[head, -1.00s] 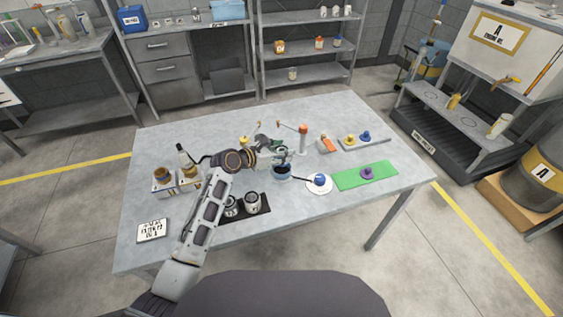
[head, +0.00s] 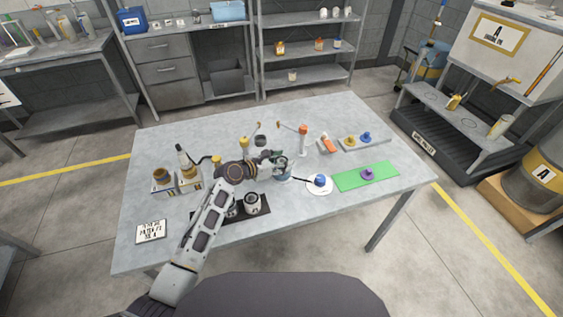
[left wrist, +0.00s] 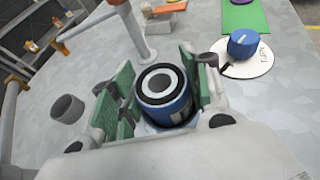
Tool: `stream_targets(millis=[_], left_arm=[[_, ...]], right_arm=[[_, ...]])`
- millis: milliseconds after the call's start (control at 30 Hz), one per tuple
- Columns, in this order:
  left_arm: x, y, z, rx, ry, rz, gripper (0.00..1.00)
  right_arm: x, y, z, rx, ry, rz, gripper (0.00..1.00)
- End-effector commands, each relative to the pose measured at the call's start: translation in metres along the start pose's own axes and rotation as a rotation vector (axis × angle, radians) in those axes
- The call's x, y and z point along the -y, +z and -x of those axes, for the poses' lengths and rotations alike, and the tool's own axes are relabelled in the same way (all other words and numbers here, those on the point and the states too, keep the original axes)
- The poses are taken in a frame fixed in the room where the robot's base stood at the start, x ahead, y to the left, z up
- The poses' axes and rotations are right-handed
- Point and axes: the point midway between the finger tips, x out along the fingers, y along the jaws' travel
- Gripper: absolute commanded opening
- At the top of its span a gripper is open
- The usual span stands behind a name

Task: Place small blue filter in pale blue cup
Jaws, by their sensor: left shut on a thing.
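My left gripper (head: 279,161) is over the middle of the table. In the left wrist view its green-padded fingers (left wrist: 160,92) are shut on the small blue filter (left wrist: 168,100), which has a black and white ringed top and stands roughly upright. The pale blue cup (head: 283,175) is directly at the fingertips in the head view, partly covered by the gripper. A pale edge shows under the filter in the wrist view; I cannot tell how deep the filter sits in the cup. My right gripper is not in view.
Right of the cup, a blue-topped piece (head: 320,180) sits on a white disc, beside a green mat (head: 350,180) with a purple piece. An orange-topped post (head: 303,135) and a grey cup (head: 260,140) stand behind. Metal cans (head: 252,204) stand on a black mat in front.

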Motion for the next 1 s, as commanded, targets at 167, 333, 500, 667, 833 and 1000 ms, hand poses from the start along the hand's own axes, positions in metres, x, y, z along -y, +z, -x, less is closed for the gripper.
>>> stream_targets(millis=[167,333,500,667,833,1000], left_arm=[[-0.0002,0.0012,0.0001,0.002,0.001,-0.001,0.19],[-0.0002,0.0002,-0.0003,0.002,0.001,0.0,0.19],[-0.0002,-0.0014,-0.0008,0.002,0.0,-0.001,0.59],[-0.0002,-0.0014,-0.0008,0.002,0.001,-0.001,0.69],[-0.0002,-0.0014,-0.0008,0.002,0.001,-0.001,0.69],[-0.0003,0.0,-0.0003,0.002,0.001,-0.001,0.69]], right_arm=[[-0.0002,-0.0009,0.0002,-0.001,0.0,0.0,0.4],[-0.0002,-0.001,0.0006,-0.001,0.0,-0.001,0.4],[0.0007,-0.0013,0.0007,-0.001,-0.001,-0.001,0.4],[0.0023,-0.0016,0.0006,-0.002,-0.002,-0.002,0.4],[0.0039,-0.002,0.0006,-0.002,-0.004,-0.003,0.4],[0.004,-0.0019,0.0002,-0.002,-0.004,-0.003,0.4]])
